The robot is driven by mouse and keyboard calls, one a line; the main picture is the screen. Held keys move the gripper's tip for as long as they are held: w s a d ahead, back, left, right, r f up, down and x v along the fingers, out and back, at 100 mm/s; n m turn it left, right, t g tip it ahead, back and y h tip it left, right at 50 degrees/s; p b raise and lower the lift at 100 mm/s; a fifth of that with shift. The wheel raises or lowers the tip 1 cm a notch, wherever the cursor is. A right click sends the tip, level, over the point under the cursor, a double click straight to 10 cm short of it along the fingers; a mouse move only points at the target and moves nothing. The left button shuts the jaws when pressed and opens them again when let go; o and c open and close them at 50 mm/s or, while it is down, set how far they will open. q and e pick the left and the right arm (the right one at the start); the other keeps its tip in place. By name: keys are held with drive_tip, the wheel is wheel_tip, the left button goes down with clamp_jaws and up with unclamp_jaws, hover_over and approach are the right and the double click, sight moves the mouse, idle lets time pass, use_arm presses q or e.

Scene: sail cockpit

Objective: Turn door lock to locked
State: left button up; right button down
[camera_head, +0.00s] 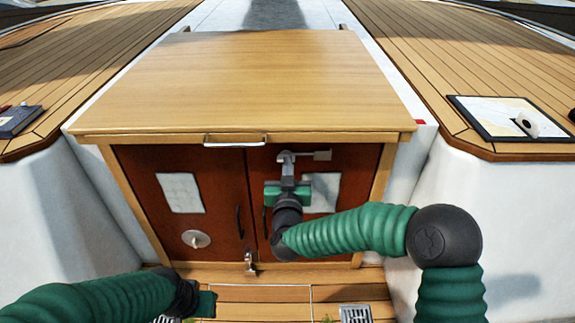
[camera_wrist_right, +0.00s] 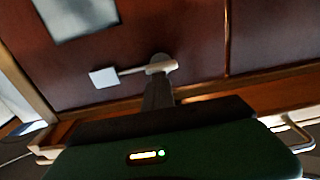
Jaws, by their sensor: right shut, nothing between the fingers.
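The door lock (camera_head: 321,155) is a pale metal lever on the upper part of the right-hand red-brown door (camera_head: 345,200). Its bar points to the right in the head view, roughly level. My right gripper (camera_head: 287,164) is shut and empty, its fingertips right at the lever's hub end; touching or just in front, I cannot tell. In the right wrist view the lever (camera_wrist_right: 103,77) ends in a flat tab left of the fingertips (camera_wrist_right: 159,82). My left gripper (camera_head: 203,303) is low at the left, near the floor, its fingers unclear.
The wooden hatch top (camera_head: 250,80) overhangs the doors, with a metal handle (camera_head: 235,141) on its front edge. The left door (camera_head: 215,190) has a dark pull and a round disc (camera_head: 196,239). A latch (camera_head: 250,263) sits at the bottom. White cockpit walls stand either side.

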drive_tip(key=shift+w+d, duration=0.15)
drive_tip(key=shift+w, duration=0.05)
drive_tip(key=shift+r, duration=0.1)
